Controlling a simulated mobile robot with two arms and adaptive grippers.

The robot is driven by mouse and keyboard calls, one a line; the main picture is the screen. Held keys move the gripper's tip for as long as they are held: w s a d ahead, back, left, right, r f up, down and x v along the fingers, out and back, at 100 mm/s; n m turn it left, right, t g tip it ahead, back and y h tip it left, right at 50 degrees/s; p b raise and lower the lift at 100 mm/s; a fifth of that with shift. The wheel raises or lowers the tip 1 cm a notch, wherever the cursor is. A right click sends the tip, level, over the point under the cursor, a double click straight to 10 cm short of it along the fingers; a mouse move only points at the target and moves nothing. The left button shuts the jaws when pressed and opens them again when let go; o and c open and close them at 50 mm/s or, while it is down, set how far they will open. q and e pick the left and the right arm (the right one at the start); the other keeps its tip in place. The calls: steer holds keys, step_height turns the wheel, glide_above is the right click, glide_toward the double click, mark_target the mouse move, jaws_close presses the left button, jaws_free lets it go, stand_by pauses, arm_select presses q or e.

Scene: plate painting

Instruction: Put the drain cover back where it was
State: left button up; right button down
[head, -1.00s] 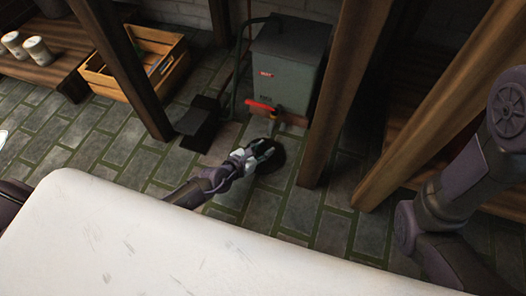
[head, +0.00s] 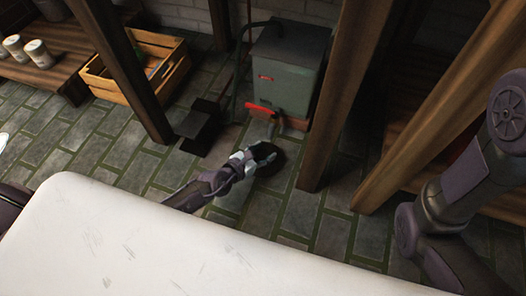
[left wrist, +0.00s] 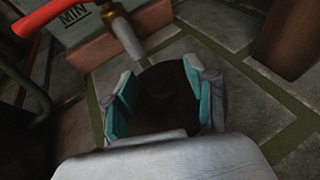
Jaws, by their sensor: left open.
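A dark round shape (head: 268,157) lies at floor level in front of the grey tank. I cannot tell whether it is the drain cover or the open drain. My left gripper (head: 254,158) is at its left side, with the fingers apart. In the left wrist view the dark round shape (left wrist: 163,88) shows between the two open teal-padded fingers of my left gripper (left wrist: 160,95), its near edge hidden. I cannot tell whether the fingers touch it. My right gripper is not in view; only its arm shows at the right.
The grey tank (head: 288,65) has a red-handled tap (head: 262,112) just behind the dark shape. A wooden post (head: 335,110) stands to the right, a black box-like object (head: 197,125) to the left. A wooden crate (head: 135,70) sits farther back. Stone floor is open in front.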

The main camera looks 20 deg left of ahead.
arm_select(q)
steer(key=p+v, duration=0.4)
steer(key=v, duration=0.6)
steer(key=shift+s+a+r, duration=0.1)
steer(key=shift+s+r, duration=0.05)
steer(key=shift+r, duration=0.05)
steer(key=shift+s+a+r, duration=0.2)
steer(key=shift+s+a, duration=0.05)
steer(key=shift+s, duration=0.3)
steer(key=shift+s, duration=0.1)
